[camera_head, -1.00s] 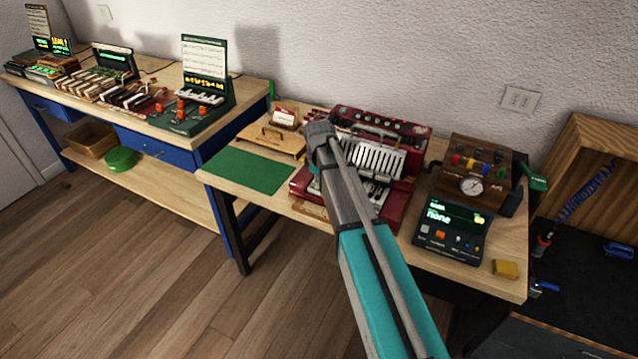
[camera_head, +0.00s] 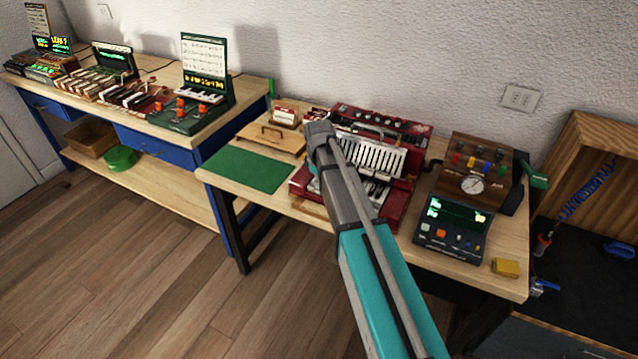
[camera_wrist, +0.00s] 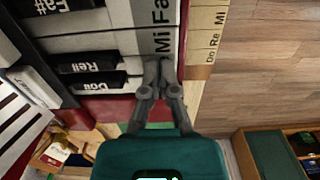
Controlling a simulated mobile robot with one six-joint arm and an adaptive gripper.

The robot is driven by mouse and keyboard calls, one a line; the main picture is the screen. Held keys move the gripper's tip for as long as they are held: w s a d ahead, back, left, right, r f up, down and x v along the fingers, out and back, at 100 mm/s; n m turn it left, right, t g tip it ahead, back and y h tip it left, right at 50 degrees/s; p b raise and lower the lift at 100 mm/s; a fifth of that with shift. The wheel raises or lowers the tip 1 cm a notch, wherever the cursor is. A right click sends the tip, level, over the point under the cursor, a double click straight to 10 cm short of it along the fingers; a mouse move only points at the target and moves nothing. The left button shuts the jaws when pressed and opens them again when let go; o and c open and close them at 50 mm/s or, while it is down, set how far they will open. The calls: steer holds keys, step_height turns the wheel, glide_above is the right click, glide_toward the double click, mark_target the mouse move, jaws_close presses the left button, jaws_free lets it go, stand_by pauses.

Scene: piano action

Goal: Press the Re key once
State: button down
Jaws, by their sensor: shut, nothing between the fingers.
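The red keyboard instrument (camera_head: 395,212) stands on the near table in the head view, partly behind my arm. In the wrist view, its white keys carry names, with the Mi key (camera_wrist: 150,42) and Fa key (camera_wrist: 150,12) readable. The black Re# key (camera_wrist: 92,63) and Do# key (camera_wrist: 92,84) lie to the left. The Re key's label is hidden; its place is between those black keys, by my fingers. My gripper (camera_wrist: 161,66) is shut and empty, its tips over the key fronts just below the Mi label. I cannot tell whether they touch a key.
A strip lettered Do, Re, Mi (camera_wrist: 205,45) runs along the key fronts. A dark box with a screen (camera_head: 453,222), a wooden box with a gauge (camera_head: 468,190) and a yellow block (camera_head: 506,267) stand right of the instrument. A green mat (camera_head: 248,169) lies left.

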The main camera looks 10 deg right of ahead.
steer(key=shift+r+p, duration=0.65)
steer(key=shift+r, duration=0.1)
steer(key=shift+r, duration=0.15)
step_height(320, 180, up, 14)
steer(key=p, duration=1.4)
steer(key=shift+f, duration=0.2)
stand_by(0.7)
steer(key=s+d+m, duration=0.2)
steer(key=s+m, duration=0.8)
steer(key=s, duration=1.1)
steer(key=shift+s+d+m, duration=0.15)
steer(key=shift+d+m, duration=0.1)
steer(key=shift+m, duration=0.05)
